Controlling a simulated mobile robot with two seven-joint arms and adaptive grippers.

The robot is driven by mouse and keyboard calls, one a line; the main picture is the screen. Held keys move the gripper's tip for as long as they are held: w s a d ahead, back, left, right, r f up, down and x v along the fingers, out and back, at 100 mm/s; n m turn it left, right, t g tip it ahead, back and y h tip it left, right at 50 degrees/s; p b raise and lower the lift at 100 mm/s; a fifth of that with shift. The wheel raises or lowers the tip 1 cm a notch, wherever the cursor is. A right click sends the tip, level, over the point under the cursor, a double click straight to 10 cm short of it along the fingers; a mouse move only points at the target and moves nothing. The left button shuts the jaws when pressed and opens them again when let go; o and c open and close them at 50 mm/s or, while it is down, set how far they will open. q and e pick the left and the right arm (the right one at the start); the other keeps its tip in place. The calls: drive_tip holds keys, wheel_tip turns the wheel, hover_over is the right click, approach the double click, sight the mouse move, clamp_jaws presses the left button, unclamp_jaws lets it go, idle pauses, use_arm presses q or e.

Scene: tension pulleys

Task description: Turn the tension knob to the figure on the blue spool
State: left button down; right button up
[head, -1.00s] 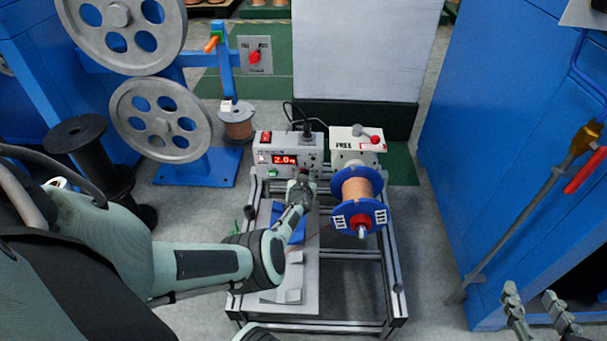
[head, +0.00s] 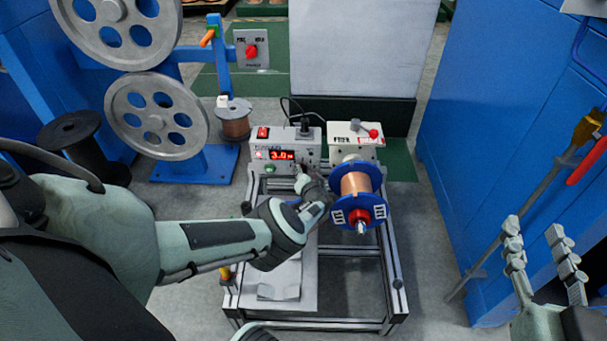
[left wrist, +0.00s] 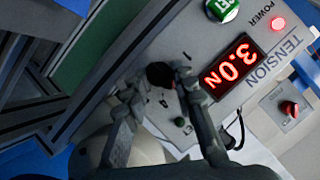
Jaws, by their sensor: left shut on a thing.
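The tension box (head: 262,147) stands on the frame in the head view. Its red display (head: 281,155) reads 3.0; in the left wrist view the display (left wrist: 231,67) reads 3.0N. My left gripper (head: 303,174) is at the front of the box. In the left wrist view its fingers are shut on the black tension knob (left wrist: 160,74), which they partly hide. The blue spool (head: 341,182), wound with copper wire, sits right of the box. White labels (head: 338,217) are on its front flange; their figures are too small to read. My right gripper (head: 534,228) is open and empty at lower right.
Large grey pulleys (head: 155,118) are at left, with a small copper spool (head: 235,120) nearby. A blue cabinet (head: 480,130) bounds the right side. Clear floor lies between the frame and cabinet.

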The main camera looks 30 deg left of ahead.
use_arm(q)
drive_tip(key=shift+w+r, duration=0.1)
drive_tip(key=c, duration=1.2)
unclamp_jaws()
drive_tip(key=shift+r, duration=4.95)
